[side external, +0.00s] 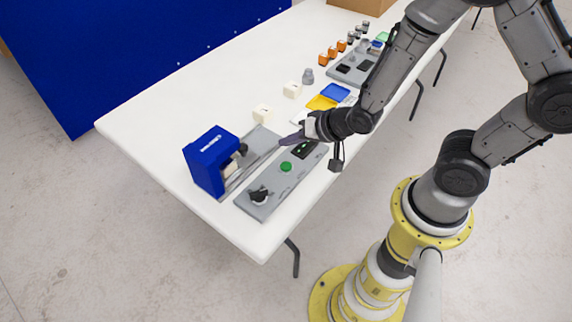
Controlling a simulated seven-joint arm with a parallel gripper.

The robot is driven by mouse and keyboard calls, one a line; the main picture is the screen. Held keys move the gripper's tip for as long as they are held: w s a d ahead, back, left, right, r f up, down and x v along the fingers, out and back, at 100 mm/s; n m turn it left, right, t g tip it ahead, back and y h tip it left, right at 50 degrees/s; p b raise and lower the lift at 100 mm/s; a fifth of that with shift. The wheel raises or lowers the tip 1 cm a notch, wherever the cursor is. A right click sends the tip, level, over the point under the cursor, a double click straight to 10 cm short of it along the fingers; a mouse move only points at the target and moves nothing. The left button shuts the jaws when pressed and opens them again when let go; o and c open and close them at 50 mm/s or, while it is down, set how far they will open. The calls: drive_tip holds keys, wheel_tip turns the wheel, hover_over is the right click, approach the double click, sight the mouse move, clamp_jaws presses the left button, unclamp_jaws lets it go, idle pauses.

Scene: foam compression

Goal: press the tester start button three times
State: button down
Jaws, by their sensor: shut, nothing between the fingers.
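A green start button (286,167) sits on a grey control panel (272,188) at the near edge of the white table. A black knob (259,196) is at the panel's front left end, and a dark display (303,149) is toward its back right end. My gripper (284,142) is shut and empty, pointing left. In the picture its tip is just above the green button and looks apart from it; its exact height is hard to tell. The blue tester (207,160) stands on a grey base to the left of the panel.
White foam blocks (262,113) and a grey weight (307,76) stand behind the tester. Blue and yellow trays (321,103) lie behind my gripper. A second grey panel (350,70), orange and grey pieces, and a cardboard box are farther back. The table's left part is clear.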

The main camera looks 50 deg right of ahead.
sight(289, 168)
drive_tip(key=shift+f, duration=3)
drive_tip(key=shift+f, duration=0.1)
drive_tip(key=shift+f, duration=0.35)
drive_tip(key=shift+f, duration=0.45)
idle(0.4)
drive_tip(key=shift+r, duration=3.4)
